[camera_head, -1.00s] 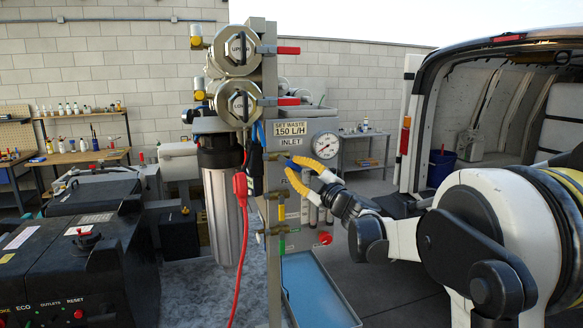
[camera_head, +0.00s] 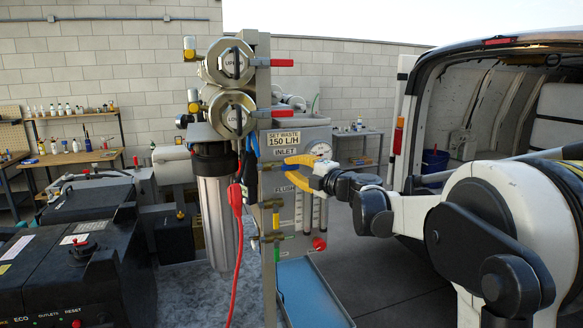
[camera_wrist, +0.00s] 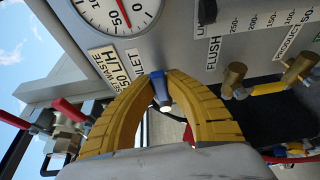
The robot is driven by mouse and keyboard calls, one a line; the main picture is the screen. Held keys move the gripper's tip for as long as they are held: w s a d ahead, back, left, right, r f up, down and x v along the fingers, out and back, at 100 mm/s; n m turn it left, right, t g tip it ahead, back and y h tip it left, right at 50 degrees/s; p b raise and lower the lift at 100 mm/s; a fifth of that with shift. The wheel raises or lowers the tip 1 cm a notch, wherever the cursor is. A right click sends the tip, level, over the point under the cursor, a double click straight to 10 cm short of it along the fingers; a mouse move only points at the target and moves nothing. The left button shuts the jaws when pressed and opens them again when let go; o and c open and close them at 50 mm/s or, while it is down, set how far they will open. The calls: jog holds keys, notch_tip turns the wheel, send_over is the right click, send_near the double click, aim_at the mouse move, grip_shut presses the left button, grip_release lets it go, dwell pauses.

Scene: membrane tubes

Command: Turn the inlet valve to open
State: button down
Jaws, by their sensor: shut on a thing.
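The inlet valve's blue handle (camera_wrist: 160,90) shows in the wrist view between my two yellow fingertips, just under the INLET label. My gripper (camera_wrist: 161,74) is shut on this handle, with one finger on each side. In the head view my gripper (camera_head: 285,168) reaches from the right to the panel face below the INLET label (camera_head: 286,151). There the fingers hide most of the valve, so the handle's exact angle is hard to tell.
A pressure gauge (camera_wrist: 113,10) and brass valves (camera_wrist: 235,78) are close to my fingers. Red-handled valves (camera_head: 281,63) are higher on the rack. A red cable (camera_head: 236,205) hangs at the left. A blue tray (camera_head: 312,290) lies below. The open van (camera_head: 480,110) is at the right.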

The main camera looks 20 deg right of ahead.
dwell(0.4)
jog(key=c, duration=1.4)
grip_release()
jog(key=shift+a, duration=0.1)
jog(key=v, duration=1.2)
jog(key=shift+r, duration=0.1)
